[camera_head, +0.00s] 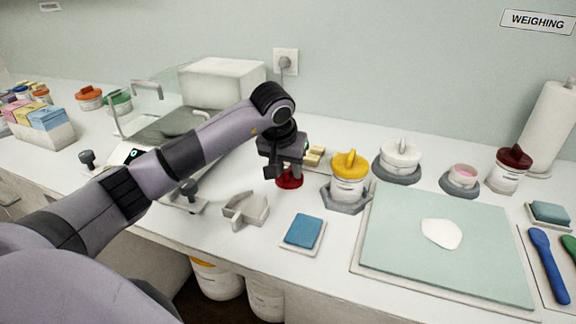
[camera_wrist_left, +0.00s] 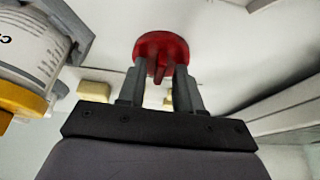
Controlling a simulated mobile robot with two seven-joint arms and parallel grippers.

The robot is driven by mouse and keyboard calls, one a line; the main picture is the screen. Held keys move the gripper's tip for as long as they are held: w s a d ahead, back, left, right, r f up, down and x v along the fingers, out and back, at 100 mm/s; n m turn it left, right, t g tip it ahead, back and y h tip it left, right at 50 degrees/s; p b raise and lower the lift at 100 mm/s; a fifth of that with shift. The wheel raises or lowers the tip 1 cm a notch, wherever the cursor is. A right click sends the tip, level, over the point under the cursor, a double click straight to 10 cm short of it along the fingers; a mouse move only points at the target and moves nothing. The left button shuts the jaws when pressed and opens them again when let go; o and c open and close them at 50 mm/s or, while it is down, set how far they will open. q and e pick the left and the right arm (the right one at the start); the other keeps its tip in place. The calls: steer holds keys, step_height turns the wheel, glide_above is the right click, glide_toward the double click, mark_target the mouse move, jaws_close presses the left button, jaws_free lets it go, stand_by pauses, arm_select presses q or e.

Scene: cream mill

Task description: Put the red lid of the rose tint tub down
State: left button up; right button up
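The red lid (camera_head: 289,181) is a round disc with an upright grip, below my left gripper (camera_head: 285,168); it appears to rest on the white counter. In the left wrist view the red lid (camera_wrist_left: 160,48) lies beyond the fingertips, its grip between the two fingers (camera_wrist_left: 160,80). Gaps show beside the grip, so the fingers look open around it. A small lidless tub with pink contents (camera_head: 463,176) stands in a grey holder at the right; it looks like the rose tint tub. My right gripper is not in view.
A yellow-lidded tub (camera_head: 348,180) stands close right of the lid. Further right are a white-lidded tub (camera_head: 400,158) and a dark-red-lidded tub (camera_head: 510,168). A green board (camera_head: 400,265) lies front right.

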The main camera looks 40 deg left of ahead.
arm_select(q)
steer(key=shift+r, duration=0.35)
steer(key=v, duration=1.1)
steer(key=shift+s+r, duration=0.2)
steer(key=shift+r, duration=0.1)
steer(key=shift+f, duration=0.1)
